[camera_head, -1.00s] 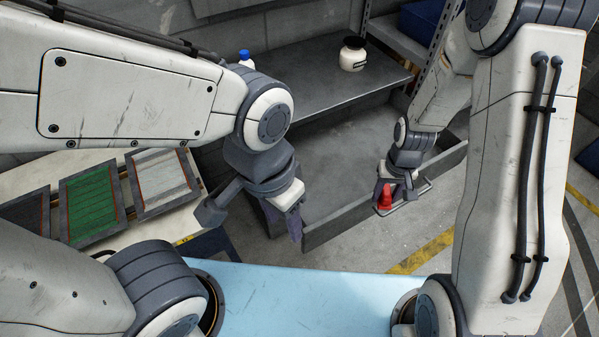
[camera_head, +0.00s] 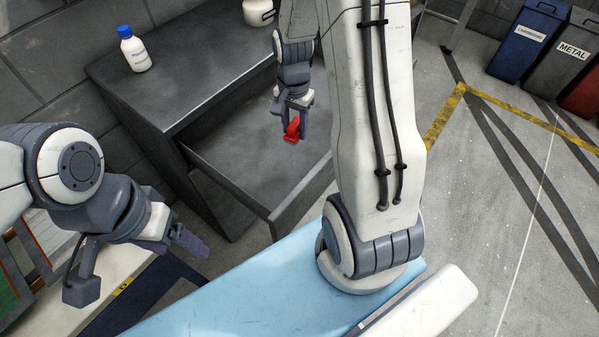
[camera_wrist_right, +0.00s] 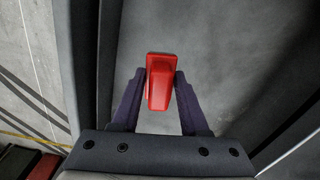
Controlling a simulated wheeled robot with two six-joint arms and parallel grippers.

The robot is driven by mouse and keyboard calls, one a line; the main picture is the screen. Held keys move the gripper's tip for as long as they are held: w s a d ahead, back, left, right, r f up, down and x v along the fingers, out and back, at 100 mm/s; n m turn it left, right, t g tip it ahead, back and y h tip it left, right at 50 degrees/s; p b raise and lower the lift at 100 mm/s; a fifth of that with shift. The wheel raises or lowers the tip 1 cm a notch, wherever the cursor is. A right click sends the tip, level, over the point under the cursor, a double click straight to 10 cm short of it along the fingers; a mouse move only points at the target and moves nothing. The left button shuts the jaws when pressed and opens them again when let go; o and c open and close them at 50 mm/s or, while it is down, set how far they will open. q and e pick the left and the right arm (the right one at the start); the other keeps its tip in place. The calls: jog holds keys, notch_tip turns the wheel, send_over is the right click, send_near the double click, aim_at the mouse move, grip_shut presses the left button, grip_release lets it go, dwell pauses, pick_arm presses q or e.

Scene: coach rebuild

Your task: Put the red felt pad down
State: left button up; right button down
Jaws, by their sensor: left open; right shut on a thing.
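The red felt pad (camera_head: 292,129) is in my right gripper (camera_head: 290,118), seen in the head view over the open grey drawer (camera_head: 225,180). In the right wrist view the red pad (camera_wrist_right: 160,82) sits between the two dark fingers of the gripper (camera_wrist_right: 160,95), which are shut on it. The grey surface below the pad shows around it in that view. I cannot tell how high the pad is above it. My left gripper (camera_head: 188,240) is open and empty, at the left of the head view, apart from the pad.
A dark bench (camera_head: 185,85) with a blue-capped white bottle (camera_head: 135,52) and a white jar (camera_head: 258,12) stands behind the drawer. Bins for cardboard (camera_head: 527,40) and metal (camera_head: 567,55) stand at the far right. The floor at right is clear.

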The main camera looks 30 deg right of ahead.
jog(key=shift+s+d+f+m+b, duration=0.15)
jog(key=shift+d+f+m+b, duration=0.5)
jog(key=shift+m, duration=0.35)
send_over(300, 161)
notch_tip(300, 161, down, 5)
jog(key=shift+s, duration=0.1)
pick_arm(q)
jog(key=shift+f, duration=1.55)
pick_arm(e)
jog(key=shift+f, duration=2.3)
pick_arm(q)
jog(key=shift+b, duration=0.35)
pick_arm(e)
jog(key=shift+f, duration=0.1)
jog(key=shift+c, duration=2.1)
grip_release()
